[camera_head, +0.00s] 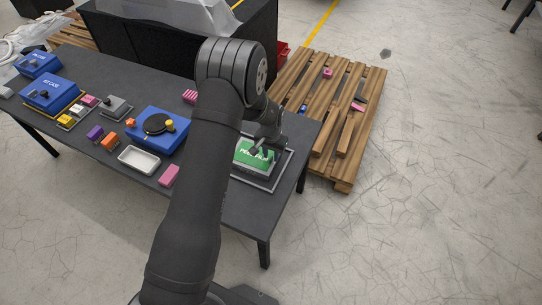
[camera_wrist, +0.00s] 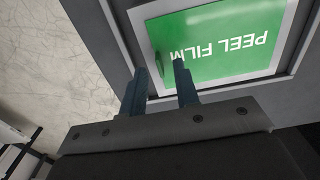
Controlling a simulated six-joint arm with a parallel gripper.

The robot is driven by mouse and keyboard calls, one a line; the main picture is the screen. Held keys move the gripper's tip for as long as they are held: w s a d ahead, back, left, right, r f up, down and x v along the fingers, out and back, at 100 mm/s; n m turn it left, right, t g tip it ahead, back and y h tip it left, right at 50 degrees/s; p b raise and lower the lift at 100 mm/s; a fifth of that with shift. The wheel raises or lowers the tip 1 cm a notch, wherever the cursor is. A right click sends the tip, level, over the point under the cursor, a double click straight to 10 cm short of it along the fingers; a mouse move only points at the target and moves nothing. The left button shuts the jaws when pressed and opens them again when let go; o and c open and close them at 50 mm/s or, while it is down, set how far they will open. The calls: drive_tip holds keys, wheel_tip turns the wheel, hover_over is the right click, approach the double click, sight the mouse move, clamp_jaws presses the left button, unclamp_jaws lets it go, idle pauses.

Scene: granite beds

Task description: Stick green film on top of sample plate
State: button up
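The green film (camera_head: 253,154), lettered "PEEL FILM", lies on a pale plate in a dark framed holder (camera_head: 268,187) at the right end of the table. In the wrist view the green film (camera_wrist: 220,45) has a light border, the plate (camera_wrist: 137,15), inside the grey frame (camera_wrist: 115,40). My gripper (camera_head: 259,150) is over the film. In the wrist view my gripper (camera_wrist: 159,80) has its two fingers apart, with a small green tab (camera_wrist: 158,58) near the fingertips. I cannot tell whether the fingers touch the tab. No other sample plate is clearly identifiable.
A white tray (camera_head: 139,160), a pink block (camera_head: 169,175) and a blue box with a black disc (camera_head: 158,128) are left of my arm. More blue cases (camera_head: 49,92) stand farther left. A wooden pallet (camera_head: 335,115) is on the floor beyond the table's right edge.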

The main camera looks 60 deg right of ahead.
wheel_tip(320, 180, up, 16)
idle(0.3)
wheel_tip(320, 180, down, 17)
drive_tip(key=shift+f, duration=0.2)
idle(0.7)
drive_tip(key=shift+r, duration=0.1)
